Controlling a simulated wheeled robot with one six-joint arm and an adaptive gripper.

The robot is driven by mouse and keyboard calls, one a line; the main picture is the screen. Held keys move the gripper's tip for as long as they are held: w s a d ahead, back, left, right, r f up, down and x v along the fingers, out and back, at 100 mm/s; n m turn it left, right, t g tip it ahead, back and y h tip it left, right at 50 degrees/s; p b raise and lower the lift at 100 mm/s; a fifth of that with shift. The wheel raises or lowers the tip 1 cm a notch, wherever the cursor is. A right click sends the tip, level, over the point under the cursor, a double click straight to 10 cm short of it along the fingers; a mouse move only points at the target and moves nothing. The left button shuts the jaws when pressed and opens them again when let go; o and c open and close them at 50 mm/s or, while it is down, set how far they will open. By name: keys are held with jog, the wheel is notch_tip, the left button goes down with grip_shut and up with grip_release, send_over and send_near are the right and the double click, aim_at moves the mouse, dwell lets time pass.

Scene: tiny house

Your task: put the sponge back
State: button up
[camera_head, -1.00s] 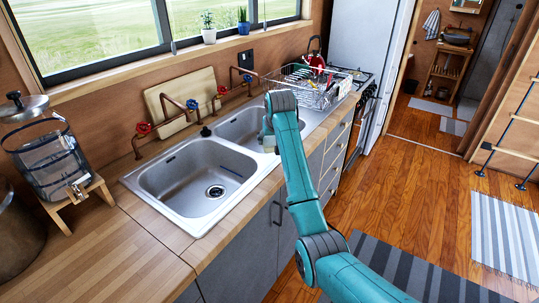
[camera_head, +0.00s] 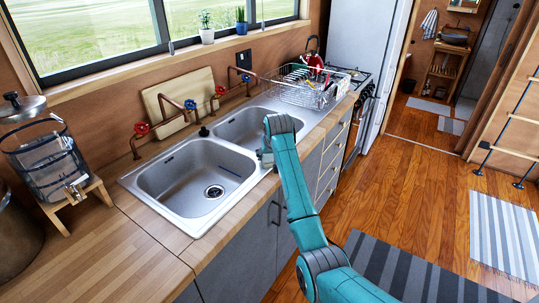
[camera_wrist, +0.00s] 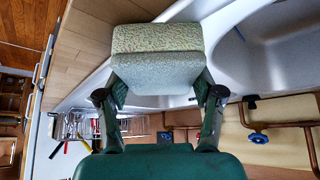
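A pale green, block-shaped sponge (camera_wrist: 157,68) fills the space between the fingers of my gripper (camera_wrist: 160,88) in the wrist view. Both fingers press on its sides, one left and one right. In the head view my gripper (camera_head: 265,152) is over the counter side of the double sink (camera_head: 176,212), near the divider between the basins. My arm's wrist hides most of it there, and I cannot clearly make out the sponge in that view.
A wire dish rack (camera_head: 312,92) with dishes stands beyond the sink. Copper taps with red and blue knobs (camera_head: 190,104) and a cutting board (camera_head: 180,98) line the wall. A glass dispenser (camera_head: 48,160) stands at left. The near wooden counter (camera_head: 110,250) is clear.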

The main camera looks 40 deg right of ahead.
jog(key=o, duration=0.3)
jog(key=shift+o, duration=0.2)
jog(key=v, duration=1.2)
jog(key=shift+r, duration=0.15)
